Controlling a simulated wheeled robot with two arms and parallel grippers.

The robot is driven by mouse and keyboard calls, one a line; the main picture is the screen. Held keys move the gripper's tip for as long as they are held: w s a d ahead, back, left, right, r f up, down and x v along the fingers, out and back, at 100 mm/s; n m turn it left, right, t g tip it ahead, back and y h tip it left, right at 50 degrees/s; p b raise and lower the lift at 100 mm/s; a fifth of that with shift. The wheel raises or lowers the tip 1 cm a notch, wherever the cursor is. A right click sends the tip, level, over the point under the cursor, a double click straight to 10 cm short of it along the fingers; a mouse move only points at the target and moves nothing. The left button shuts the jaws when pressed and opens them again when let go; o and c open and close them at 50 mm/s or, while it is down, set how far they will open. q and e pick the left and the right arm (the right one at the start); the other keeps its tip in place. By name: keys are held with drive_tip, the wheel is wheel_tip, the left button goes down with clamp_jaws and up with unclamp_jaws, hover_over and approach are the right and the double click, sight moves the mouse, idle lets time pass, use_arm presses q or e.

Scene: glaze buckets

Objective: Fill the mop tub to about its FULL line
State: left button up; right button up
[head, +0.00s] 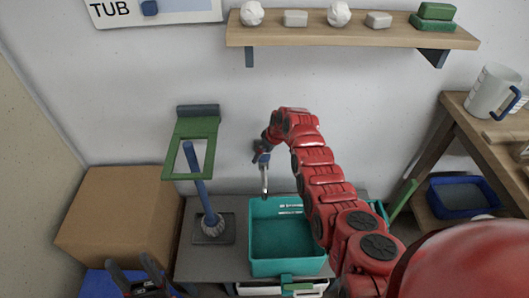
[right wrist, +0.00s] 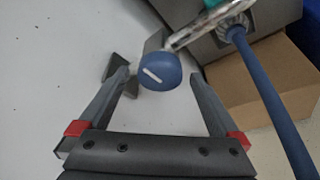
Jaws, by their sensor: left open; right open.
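The mop tub (head: 256,268) is a teal rectangular tub at the lower middle of the head view, with small white marks on its inner back wall. I cannot tell whether it holds water. A chrome tap spout (head: 264,180) hangs above its back edge; no stream shows. The spout also shows in the right wrist view (right wrist: 205,28), beside a round blue knob (right wrist: 158,73) with a white bar. My right gripper (right wrist: 160,76) is open, with the knob between or just beyond its fingertips; contact is unclear. My left gripper (head: 146,284) is open and empty at the bottom left.
A blue-handled mop (head: 201,190) stands on a dark base left of the tub, near a green frame (head: 191,130). A cardboard box (head: 115,215) is further left. A wooden shelf (head: 350,38) runs above. A side table at right holds a white jug (head: 490,90).

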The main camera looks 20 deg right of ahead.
drive_tip(key=c, duration=1.4)
